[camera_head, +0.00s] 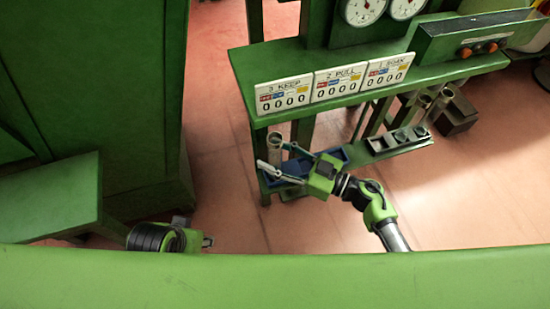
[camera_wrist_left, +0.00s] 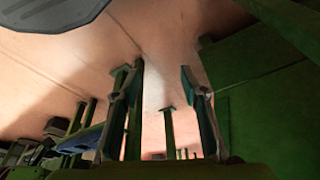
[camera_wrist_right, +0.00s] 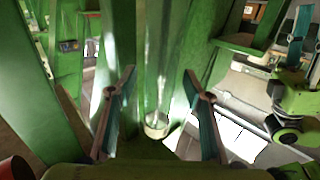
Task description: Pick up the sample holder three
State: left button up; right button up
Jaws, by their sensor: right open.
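A grey cylindrical holder (camera_head: 275,143) stands upright at the left end of the low shelf, by the blue tray, below the sign "3 KEEP". My right gripper (camera_head: 271,155) is open, with its fingers reaching to either side of this holder. In the right wrist view, a pale round cylinder (camera_wrist_right: 157,127) shows between the open fingers (camera_wrist_right: 160,78); whether they touch it I cannot tell. My left gripper (camera_head: 208,242) is low at the left, apart from the holders. Its fingers (camera_wrist_left: 155,72) are apart and empty in the left wrist view.
The blue tray (camera_head: 330,156) lies on the low shelf. A grey rack (camera_head: 398,139) with several slots is to its right, with more grey tubes (camera_head: 421,103) behind. Signs (camera_head: 284,95) front the green upper shelf above. A green cabinet (camera_head: 150,100) stands left; pink floor lies between.

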jog(key=c, duration=1.2)
jog(key=shift+r, duration=0.2)
